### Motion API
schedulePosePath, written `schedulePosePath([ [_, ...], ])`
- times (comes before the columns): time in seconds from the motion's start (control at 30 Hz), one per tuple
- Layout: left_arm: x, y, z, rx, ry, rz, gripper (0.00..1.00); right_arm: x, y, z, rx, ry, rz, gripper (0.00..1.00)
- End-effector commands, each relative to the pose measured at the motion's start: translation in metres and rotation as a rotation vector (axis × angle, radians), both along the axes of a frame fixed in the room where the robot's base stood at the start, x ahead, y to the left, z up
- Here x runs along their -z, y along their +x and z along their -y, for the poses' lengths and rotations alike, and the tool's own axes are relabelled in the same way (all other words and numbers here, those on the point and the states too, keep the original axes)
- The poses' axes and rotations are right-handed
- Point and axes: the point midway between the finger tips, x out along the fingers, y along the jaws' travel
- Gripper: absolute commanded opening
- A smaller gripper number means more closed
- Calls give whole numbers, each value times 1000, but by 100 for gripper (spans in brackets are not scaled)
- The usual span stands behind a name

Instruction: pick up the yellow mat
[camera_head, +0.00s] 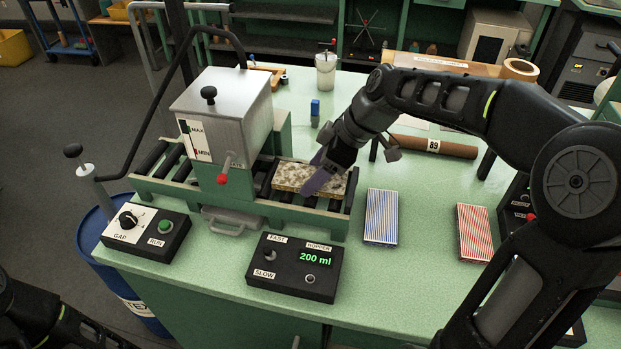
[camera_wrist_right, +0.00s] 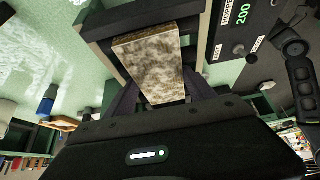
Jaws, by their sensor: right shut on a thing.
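A mat (camera_head: 289,178) with a mottled brown-and-cream top and a yellowish tan edge lies on the rollers at the right end of the machine's conveyor. It is the only yellowish mat I see. My right gripper (camera_head: 318,182) comes down over its right part, with purple fingers. In the right wrist view the mat (camera_wrist_right: 150,58) extends out from between the fingers, and the gripper is shut on it. The fingers hide part of the mat in the head view. I cannot tell whether it is clear of the rollers. My left gripper is out of view.
The steel hopper (camera_head: 228,115) with a red-knobbed lever stands left of the mat. A control box (camera_head: 295,268) reading 200 ml sits in front. A blue-striped mat (camera_head: 381,217) and a red-striped mat (camera_head: 474,233) lie to the right on the green bench. A brown roll (camera_head: 432,146) lies behind.

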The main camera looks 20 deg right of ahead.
Motion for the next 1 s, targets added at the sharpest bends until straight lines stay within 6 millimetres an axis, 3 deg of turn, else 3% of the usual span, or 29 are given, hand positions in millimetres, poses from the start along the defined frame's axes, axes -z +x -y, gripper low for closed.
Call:
schedulePosePath([
  [0.3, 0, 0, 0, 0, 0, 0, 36, 0, 0, 0, 0, 0, 0, 23],
  [0.57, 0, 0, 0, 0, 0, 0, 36, -2, 0, 0, 0, -1, 1, 23],
  [0.77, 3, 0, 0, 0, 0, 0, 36, -24, 1, 0, -1, -1, 4, 23],
  [1.0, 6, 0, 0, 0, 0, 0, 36, -71, 1, 0, -1, -1, 4, 23],
])
